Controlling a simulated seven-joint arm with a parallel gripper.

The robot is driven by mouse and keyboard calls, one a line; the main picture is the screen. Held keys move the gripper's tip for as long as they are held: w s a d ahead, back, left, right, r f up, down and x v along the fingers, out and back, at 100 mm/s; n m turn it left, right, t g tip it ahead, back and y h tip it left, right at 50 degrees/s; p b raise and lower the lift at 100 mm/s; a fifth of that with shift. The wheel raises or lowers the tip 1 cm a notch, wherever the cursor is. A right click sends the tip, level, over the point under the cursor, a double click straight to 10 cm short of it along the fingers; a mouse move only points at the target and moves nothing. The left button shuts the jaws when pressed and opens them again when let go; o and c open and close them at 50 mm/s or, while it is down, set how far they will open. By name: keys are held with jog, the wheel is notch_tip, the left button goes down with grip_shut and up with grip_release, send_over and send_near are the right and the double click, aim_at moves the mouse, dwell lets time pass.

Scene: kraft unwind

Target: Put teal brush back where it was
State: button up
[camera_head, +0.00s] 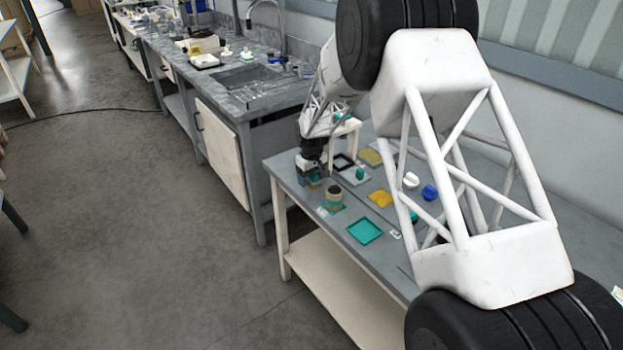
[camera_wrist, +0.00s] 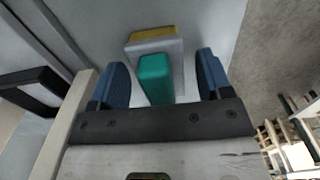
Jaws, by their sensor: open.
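The teal brush (camera_wrist: 155,80) shows in the wrist view as a teal block with a grey head and a yellow-tan face at its far end. My gripper (camera_wrist: 159,76) is open, with one blue finger on each side of the brush and a visible gap at both sides. In the head view my gripper (camera_head: 311,179) is low over the left end of the grey table (camera_head: 300,205). The brush is mostly hidden there by the gripper, and I cannot tell whether it touches the table.
White (camera_head: 411,180) and blue (camera_head: 429,192) items lie farther right. The table's edge is close.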

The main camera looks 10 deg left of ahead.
notch_tip(320, 180, up, 12)
jog(key=shift+f, duration=0.1)
dwell(0.5)
dwell(0.4)
jog(key=shift+d, duration=0.1)
jog(key=s+d+r+m+t, duration=0.1)
jog(key=s+d+r+m, duration=0.4)
jog(key=s+d+r, duration=1.7)
jog(key=s+d+f+m, duration=0.1)
jog(key=s+d, duration=0.2)
jog(key=s, duration=0.7)
jog(key=s+d+f+m+t, duration=0.1)
jog(key=s+d, duration=0.2)
jog(key=s, duration=0.8)
jog(key=s+d+f+m, duration=0.1)
jog(key=s+d, duration=0.3)
jog(key=s, duration=0.6)
jog(key=shift+s+m+t, duration=0.15)
jog(key=shift+m+t, duration=0.15)
jog(key=shift+m, duration=0.3)
